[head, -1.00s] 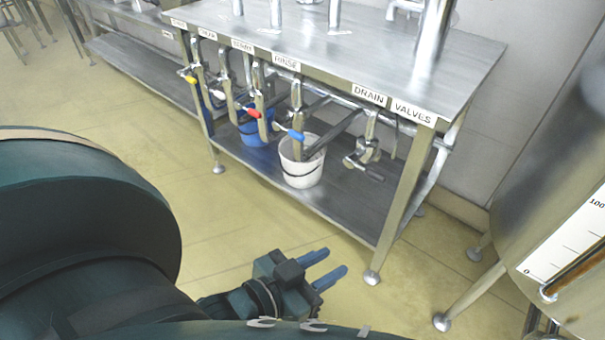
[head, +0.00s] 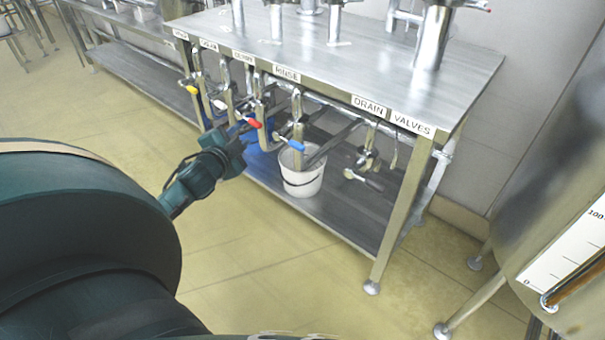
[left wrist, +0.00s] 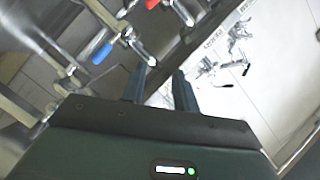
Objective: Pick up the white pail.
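The white pail (head: 302,178) stands upright on the lower shelf of the steel table, below the RINSE and DRAIN labels. A pipe and a blue-handled valve cover part of its top. My left gripper (head: 246,130) is left of the white pail, about level with the valve handles. Its two fingers are apart with nothing seen between them; they also show in the left wrist view (left wrist: 160,88). I cannot make out the white pail in the left wrist view. My right gripper is not in view.
A blue pail (head: 262,135) stands left of the white one, mostly hidden behind my left gripper. Valves with coloured handles (head: 290,143) hang under the table edge above the pails. A steel tank (head: 560,200) stands at right. The floor in front is clear.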

